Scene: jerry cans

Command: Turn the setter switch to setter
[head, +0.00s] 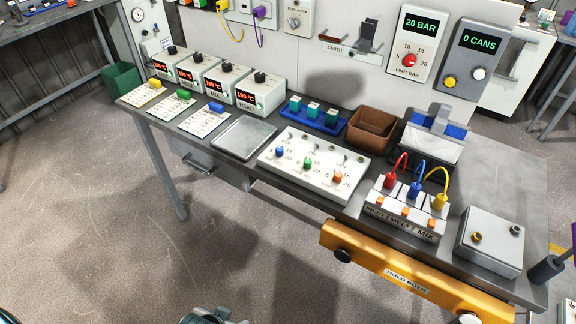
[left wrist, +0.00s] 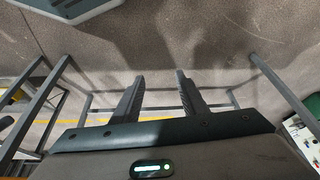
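A small white box (head: 298,17) with a grey knob is on the back wall at the top of the head view. It looks like the setter switch, but its lettering is too small to read surely and its top is cut off. My left gripper (left wrist: 159,76) shows in the left wrist view with its two dark fingers apart and nothing between them. It is over bare floor, away from the wall box. I cannot make out my right gripper in either view.
The grey bench (head: 335,205) carries heater boxes (head: 205,75), a white dial panel (head: 312,165), a brown bin (head: 373,128) and a cable block (head: 408,205). An orange hold bar (head: 410,275) runs along its front right edge. The floor (head: 90,220) at left is free.

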